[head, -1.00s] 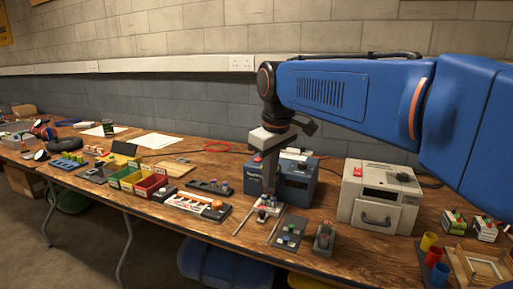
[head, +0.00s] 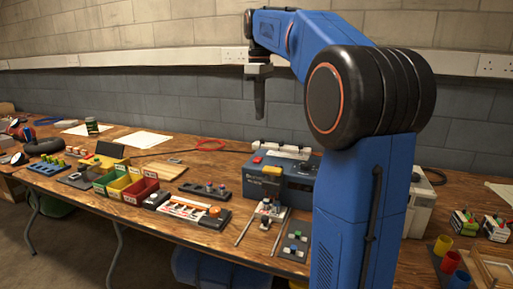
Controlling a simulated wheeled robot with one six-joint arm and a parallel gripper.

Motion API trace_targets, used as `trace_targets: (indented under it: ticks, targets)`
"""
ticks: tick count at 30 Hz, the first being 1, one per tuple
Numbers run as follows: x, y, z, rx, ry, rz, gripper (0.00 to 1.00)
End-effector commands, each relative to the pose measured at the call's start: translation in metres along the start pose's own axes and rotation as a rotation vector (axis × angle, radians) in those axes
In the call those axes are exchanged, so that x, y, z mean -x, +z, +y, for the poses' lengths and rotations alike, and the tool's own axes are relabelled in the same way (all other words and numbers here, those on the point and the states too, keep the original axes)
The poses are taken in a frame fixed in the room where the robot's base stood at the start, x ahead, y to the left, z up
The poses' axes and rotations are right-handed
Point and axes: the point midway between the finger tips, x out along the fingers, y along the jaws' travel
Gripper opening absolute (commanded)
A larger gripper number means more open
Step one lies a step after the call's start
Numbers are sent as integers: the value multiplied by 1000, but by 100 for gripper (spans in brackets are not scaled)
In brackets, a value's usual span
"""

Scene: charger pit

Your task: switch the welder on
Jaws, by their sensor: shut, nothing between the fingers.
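The dark blue box (head: 290,185), which looks like the welder, stands on the bench right of centre. A small red part (head: 257,160), perhaps its switch, is on its upper left edge, and a yellow part (head: 272,170) is on its front. I cannot tell whether it is on. My gripper (head: 259,115) is shut and empty, pointing down. In the picture it is above the box, apart from it. My arm covers the box's right end.
A pale box (head: 421,212) is mostly hidden behind my arm. Red, yellow and green bins (head: 141,191) and an orange-and-white unit (head: 194,209) stand to the left. A small fixture (head: 268,212) and a dark button panel (head: 293,241) lie before the blue box.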

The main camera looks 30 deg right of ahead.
Motion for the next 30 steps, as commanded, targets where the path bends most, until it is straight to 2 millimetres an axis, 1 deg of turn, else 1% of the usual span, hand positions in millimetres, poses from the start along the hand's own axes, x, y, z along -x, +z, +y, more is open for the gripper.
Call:
trace_targets:
  ticks: [4, 17, 20, 23, 30]
  targets:
    - [3, -1, 7, 13, -5, -4, 0]
    - [0, -1, 7, 14, -7, -5, 0]
    - [-8, -1, 7, 14, -8, -5, 0]
    - [-21, -1, 6, 14, -9, -6, 0]
    - [-64, 0, 6, 14, -9, -6, 0]
